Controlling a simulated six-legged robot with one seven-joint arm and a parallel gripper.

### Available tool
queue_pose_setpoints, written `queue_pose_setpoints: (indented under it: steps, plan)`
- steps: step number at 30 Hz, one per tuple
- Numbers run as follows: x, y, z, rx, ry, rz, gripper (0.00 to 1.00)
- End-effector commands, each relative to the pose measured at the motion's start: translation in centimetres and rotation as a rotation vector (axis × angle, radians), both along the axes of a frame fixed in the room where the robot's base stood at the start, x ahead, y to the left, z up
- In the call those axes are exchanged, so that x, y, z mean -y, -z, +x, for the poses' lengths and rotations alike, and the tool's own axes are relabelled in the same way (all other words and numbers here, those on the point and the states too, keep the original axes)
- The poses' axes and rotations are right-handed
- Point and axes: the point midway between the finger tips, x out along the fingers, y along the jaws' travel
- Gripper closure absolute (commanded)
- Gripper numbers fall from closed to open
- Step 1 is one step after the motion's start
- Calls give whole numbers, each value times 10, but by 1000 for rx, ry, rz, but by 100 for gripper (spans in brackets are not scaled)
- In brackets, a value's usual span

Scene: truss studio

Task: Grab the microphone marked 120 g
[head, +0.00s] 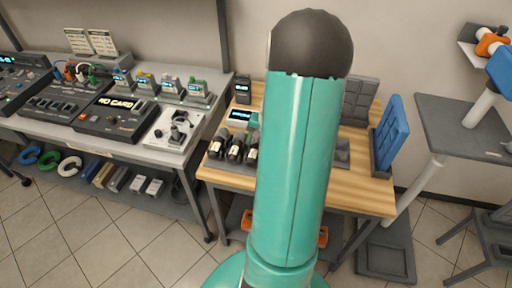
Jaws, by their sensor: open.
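Three dark microphones stand close together at the left front of the wooden table: a left one (217,145), a middle one (235,149) and a right one (250,154). Each has a pale label, too small to read, so I cannot tell which is marked 120 g. My teal arm rises through the middle of the head view, just right of the microphones, and hides much of the table. My gripper is not seen in this view.
The wooden table (376,196) also holds a small lit display (240,115), a dark box (243,90), grey foam panels (360,100) and a blue panel (390,135). A bench (150,150) with mixers stands left. A grey table (455,130) stands right. Tiled floor is open in front.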

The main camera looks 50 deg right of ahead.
Motion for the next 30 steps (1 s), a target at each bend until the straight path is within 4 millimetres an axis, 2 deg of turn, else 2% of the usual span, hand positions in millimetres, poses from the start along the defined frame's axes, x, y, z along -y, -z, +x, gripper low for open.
queue_pose_setpoints:
  steps: [10,19,27,30]
  plan:
    - [0,44,13,-1,0,2,45]
    - [0,50,15,0,0,-1,45]
    - [0,49,15,0,0,-1,95]
    - [0,49,15,0,0,-1,96]
